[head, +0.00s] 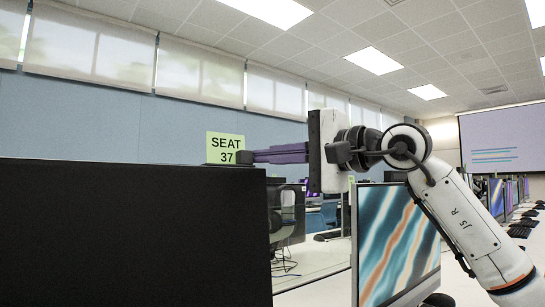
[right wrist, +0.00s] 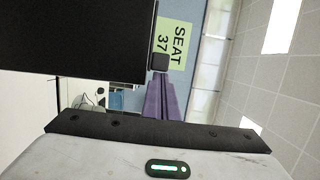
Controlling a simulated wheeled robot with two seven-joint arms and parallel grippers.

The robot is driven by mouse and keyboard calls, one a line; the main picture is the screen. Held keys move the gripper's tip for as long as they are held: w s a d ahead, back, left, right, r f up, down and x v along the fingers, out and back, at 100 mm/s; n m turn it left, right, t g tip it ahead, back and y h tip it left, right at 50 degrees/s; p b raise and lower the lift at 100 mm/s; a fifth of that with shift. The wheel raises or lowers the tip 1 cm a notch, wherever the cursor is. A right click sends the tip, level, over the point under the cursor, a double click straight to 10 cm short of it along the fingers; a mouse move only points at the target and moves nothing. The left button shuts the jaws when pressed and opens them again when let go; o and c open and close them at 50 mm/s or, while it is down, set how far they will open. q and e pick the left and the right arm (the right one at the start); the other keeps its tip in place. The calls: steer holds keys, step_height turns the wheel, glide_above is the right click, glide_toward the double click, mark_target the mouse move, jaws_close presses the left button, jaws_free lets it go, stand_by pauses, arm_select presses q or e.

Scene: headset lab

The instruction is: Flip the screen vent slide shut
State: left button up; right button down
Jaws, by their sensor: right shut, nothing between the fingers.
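A large black screen (head: 130,235) fills the lower left of the head view; in the right wrist view its dark panel (right wrist: 90,38) is at the upper left. My right gripper (head: 246,157) comes in from the right with shut purple fingers, its tips at the screen's top right corner. In the right wrist view a small dark block (right wrist: 160,62) sits at the finger ends beside the screen edge. I cannot tell whether it is the fingertips or part of the vent slide. The slide is not otherwise distinguishable. My left gripper is not in view.
A green "SEAT 37" sign (head: 225,147) stands just behind the fingertips. Another monitor (head: 397,245) with a striped picture stands below my right arm. Rows of desks and monitors run back at the right.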

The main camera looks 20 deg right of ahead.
steer(key=s+a, duration=0.3)
steer(key=a, duration=0.6)
steer(key=shift+s+a, duration=0.25)
steer(key=shift+a, duration=0.05)
steer(key=shift+d, duration=0.1)
steer(key=shift+w+d, duration=0.2)
steer(key=shift+d, duration=0.15)
steer(key=d, duration=0.1)
steer(key=w+d+p, duration=0.1)
steer(key=d, duration=0.1)
steer(key=shift+r, duration=0.1)
steer(key=v, duration=1)
steer(key=shift+d, duration=0.2)
steer(key=shift+w, duration=0.1)
